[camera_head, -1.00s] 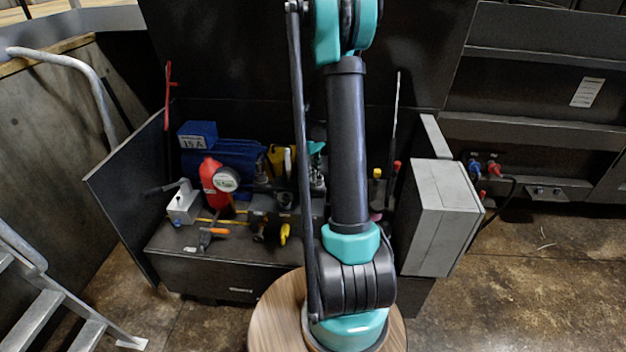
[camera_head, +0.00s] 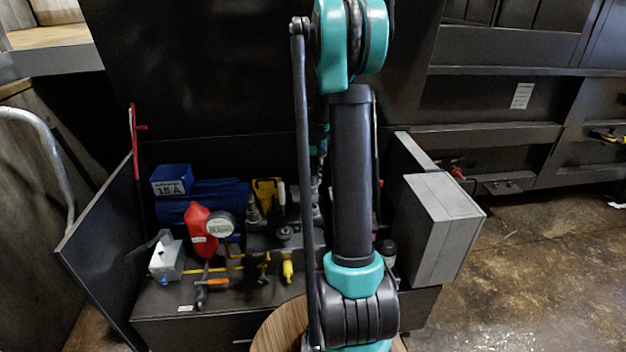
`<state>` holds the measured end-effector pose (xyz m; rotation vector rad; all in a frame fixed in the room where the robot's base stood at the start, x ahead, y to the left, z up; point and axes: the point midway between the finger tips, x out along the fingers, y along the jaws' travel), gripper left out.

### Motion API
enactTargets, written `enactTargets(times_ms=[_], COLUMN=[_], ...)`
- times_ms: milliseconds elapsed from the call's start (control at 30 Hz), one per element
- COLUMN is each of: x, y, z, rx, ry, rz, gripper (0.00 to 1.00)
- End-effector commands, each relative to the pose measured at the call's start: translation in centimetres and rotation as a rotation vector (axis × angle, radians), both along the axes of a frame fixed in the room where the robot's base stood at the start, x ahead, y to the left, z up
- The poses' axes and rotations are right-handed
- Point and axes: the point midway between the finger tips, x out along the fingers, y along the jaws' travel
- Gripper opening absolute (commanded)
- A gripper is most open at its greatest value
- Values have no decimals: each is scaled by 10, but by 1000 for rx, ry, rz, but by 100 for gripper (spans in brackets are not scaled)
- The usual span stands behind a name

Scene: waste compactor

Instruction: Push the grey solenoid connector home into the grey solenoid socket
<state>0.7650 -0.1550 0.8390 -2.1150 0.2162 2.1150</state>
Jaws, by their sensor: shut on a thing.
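My arm stands in the middle of the head view and hides part of the bench behind it. A teal piece of my arm shows in the gap left of the thick dark link, above the bench. My gripper cannot be made out; the jaws are hidden behind my arm. I cannot pick out the grey solenoid connector or the grey solenoid socket. A dark block with several fittings (camera_head: 285,234) stands on the bench just left of my arm, and its right part is covered.
A red bottle (camera_head: 198,231), a round gauge (camera_head: 220,225), a blue box (camera_head: 172,180) and a light grey box (camera_head: 166,261) stand on the bench at left. An orange-handled tool (camera_head: 212,283) lies in front. A grey cabinet (camera_head: 442,228) bounds the right side.

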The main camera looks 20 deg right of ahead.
Motion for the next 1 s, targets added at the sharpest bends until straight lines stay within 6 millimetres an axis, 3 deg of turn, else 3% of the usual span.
enactTargets(times_ms=[267,1000], x=[0,0], y=[0,0], z=[-4,-56], rx=[0,0], ry=[0,0], rz=[2,3], gripper=[0,0])
